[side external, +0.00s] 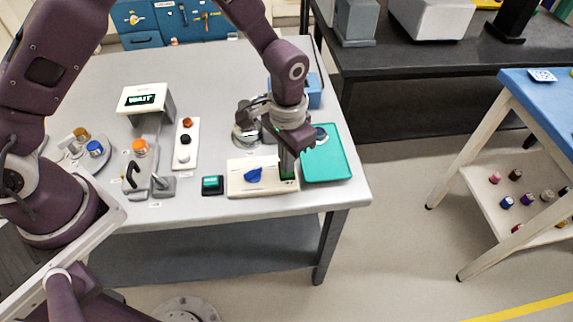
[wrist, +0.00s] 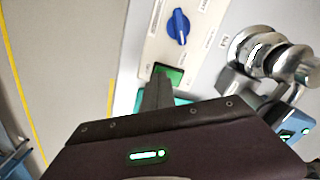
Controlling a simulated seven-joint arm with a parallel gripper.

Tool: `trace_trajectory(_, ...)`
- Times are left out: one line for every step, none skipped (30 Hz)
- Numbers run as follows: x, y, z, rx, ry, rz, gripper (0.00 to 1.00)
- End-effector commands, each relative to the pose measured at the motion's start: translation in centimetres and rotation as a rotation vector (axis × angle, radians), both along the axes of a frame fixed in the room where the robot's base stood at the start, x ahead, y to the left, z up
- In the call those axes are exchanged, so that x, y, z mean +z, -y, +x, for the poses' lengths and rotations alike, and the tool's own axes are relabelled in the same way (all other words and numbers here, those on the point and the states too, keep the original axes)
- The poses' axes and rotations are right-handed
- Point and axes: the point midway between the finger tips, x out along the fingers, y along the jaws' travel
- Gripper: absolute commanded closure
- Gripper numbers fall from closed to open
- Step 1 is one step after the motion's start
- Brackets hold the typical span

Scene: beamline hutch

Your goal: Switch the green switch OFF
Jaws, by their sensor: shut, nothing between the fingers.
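The green switch (wrist: 172,73) is a green rocker at one end of a cream panel (wrist: 152,48). It is partly hidden by my gripper in the wrist view. In the side view, the panel (side external: 237,187) lies near the table's front edge, and its right end is under my gripper (side external: 288,174). My gripper is shut and empty, with its fingertips (wrist: 160,82) right at the switch. I cannot tell whether they touch it. A blue knob (side external: 253,174) sits on the same panel, left of the switch; it also shows in the wrist view (wrist: 178,26).
A teal tray (side external: 340,165) lies just right of the panel. A small teal-topped box (side external: 212,184) is left of it. Metal round parts (side external: 245,132) and a blue bin (side external: 315,95) stand behind. A button strip (side external: 186,155) and display box (side external: 146,99) are farther left.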

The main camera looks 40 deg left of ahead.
Motion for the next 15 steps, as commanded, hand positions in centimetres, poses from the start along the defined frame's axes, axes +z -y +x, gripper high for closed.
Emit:
trace_trajectory(-0.08, 0.00, -0.01, 0.000, 0.000, 0.000, 1.00)
trace_trajectory(-0.12, 0.00, -0.01, 0.000, 0.000, 0.000, 1.00)
trace_trajectory(-0.18, 0.00, -0.01, 0.000, -0.001, 0.000, 1.00)
trace_trajectory(-0.23, 0.00, -0.01, 0.000, -0.001, 0.000, 1.00)
trace_trajectory(-0.27, -0.01, -0.02, 0.000, -0.001, 0.000, 1.00)
trace_trajectory(-0.33, -0.01, -0.02, 0.000, -0.001, 0.000, 1.00)
trace_trajectory(-0.38, -0.01, -0.02, 0.000, -0.001, 0.000, 1.00)
trace_trajectory(-0.43, -0.01, -0.02, 0.000, -0.001, 0.000, 1.00)
trace_trajectory(-0.49, -0.01, -0.02, 0.000, -0.001, 0.000, 1.00)
trace_trajectory(-0.54, -0.01, -0.03, 0.000, -0.001, 0.000, 1.00)
trace_trajectory(-0.58, -0.01, -0.03, 0.000, -0.001, 0.000, 1.00)
trace_trajectory(-0.65, -0.01, -0.03, 0.000, -0.001, 0.000, 1.00)
trace_trajectory(-0.70, -0.01, -0.03, 0.000, -0.001, 0.000, 1.00)
trace_trajectory(-0.74, -0.01, -0.03, 0.000, -0.001, 0.000, 1.00)
trace_trajectory(-0.81, -0.01, -0.03, 0.000, -0.001, 0.000, 1.00)
